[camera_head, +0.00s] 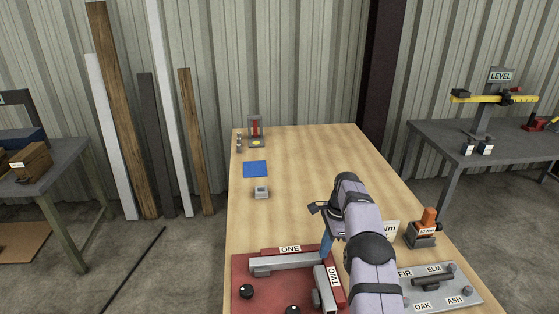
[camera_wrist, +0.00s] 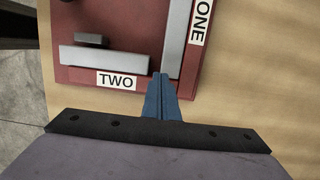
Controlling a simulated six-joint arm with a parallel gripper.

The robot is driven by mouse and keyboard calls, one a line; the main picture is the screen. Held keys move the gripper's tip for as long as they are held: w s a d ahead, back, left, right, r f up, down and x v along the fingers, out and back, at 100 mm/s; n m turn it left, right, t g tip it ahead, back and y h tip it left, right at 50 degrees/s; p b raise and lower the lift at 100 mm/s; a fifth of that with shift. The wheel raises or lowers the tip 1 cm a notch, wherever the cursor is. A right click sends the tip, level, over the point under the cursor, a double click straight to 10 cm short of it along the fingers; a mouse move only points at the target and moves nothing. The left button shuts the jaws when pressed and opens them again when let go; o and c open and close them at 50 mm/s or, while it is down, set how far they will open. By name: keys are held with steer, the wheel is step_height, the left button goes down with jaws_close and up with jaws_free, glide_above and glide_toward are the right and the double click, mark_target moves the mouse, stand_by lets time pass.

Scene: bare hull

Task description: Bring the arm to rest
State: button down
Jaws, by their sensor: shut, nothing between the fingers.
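My arm (camera_head: 368,240) reaches from the lower right over the wooden table, bent, with its wrist above the near half. My gripper (camera_head: 324,255) points down with blue fingers. In the wrist view the gripper (camera_wrist: 161,78) is shut, its fingers together with nothing between them. Its tips appear over the edge of a red board (camera_wrist: 125,75) near the corner between the bars labelled ONE and TWO. I cannot tell the height of the tips above the board. The same red board (camera_head: 240,285) lies at the table's near left in the head view.
On the table (camera_head: 310,165) are a blue square (camera_head: 255,169), a small grey device (camera_head: 261,193) and a red-and-grey stand (camera_head: 256,130). An orange-topped block (camera_head: 427,228) and a grey plate with wood-name labels (camera_head: 410,292) lie right of my arm. The table's middle is clear.

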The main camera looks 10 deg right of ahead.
steer(key=s+r+n, duration=0.1)
steer(key=s+a+r+n, duration=0.1)
steer(key=r, duration=0.1)
steer(key=s+a+r+n, duration=0.1)
steer(key=s+n, duration=0.1)
steer(key=shift+a+r+h, duration=0.2)
steer(key=shift+r+h, duration=0.1)
steer(key=shift+r, duration=0.05)
steer(key=s+a+r+n, duration=0.1)
steer(key=s+n, duration=0.6)
steer(key=s, duration=0.8)
steer(key=s+a+r+n+h, duration=0.1)
steer(key=s+a+n, duration=0.3)
steer(key=s, duration=1.2)
steer(key=n, duration=0.3)
steer(key=shift+s+a, duration=0.15)
steer(key=shift+s, duration=0.1)
steer(key=shift+f, duration=0.1)
step_height(320, 180, down, 16)
steer(key=b, duration=1.6)
steer(key=shift+f, duration=0.15)
